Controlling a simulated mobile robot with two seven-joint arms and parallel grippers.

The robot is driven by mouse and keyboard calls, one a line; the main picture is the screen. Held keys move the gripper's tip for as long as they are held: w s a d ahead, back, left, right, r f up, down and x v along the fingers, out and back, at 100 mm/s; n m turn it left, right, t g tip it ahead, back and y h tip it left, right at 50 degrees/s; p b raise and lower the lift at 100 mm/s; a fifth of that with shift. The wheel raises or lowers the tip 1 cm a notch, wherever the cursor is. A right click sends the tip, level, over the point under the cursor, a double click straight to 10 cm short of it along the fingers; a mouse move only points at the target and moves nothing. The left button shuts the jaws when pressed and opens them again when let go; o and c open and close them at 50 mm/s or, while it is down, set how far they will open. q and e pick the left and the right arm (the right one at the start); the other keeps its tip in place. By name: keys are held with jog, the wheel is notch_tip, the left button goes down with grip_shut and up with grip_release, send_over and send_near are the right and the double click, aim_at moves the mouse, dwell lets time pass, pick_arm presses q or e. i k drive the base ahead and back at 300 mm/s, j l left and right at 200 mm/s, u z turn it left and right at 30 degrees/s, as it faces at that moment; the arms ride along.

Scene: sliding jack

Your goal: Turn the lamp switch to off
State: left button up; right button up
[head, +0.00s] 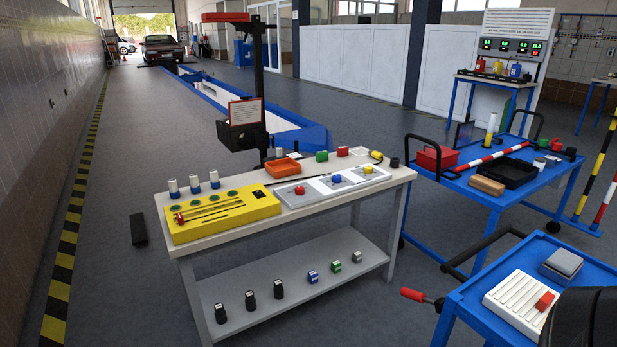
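I cannot tell for certain which thing is the lamp switch. On the white table are light panels with a red knob (299,190), a blue knob (337,178) and a yellow knob (368,169). They are too small for me to read a switch position. A white slotted box (513,302) with a red block (545,301) lies on the near blue cart at lower right. No lamp is clearly recognisable. Neither gripper's fingers show in the head view. A dark rounded shape fills the bottom right corner, and I cannot tell what it is.
The white table (230,227) also holds a yellow tray (222,212) and an orange bin (283,167); several small items stand on its lower shelf (290,285). A second blue cart (550,187) stands behind the near blue cart (478,291).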

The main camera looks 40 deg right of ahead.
aim_at(300, 190)
jog(key=i+l+u, duration=0.15)
jog(key=i+u, duration=0.25)
jog(key=i+l+u, duration=0.25)
jog(key=u, duration=0.15)
jog(key=i+l+u, duration=0.1)
jog(key=u, duration=0.8)
jog(key=l+u, duration=0.2)
jog(key=u, duration=0.75)
jog(key=l+u, duration=0.2)
jog(key=u, duration=0.7)
jog(key=k+l+u, duration=0.1)
jog(key=u, duration=0.85)
jog(key=k+l+u, duration=0.1)
jog(key=u, duration=0.8)
jog(key=k+u, duration=0.15)
jog(key=u, duration=0.8)
jog(key=j+u, duration=0.15)
jog(key=u, duration=0.75)
jog(key=k+j+u, duration=0.15)
jog(key=u, duration=0.8)
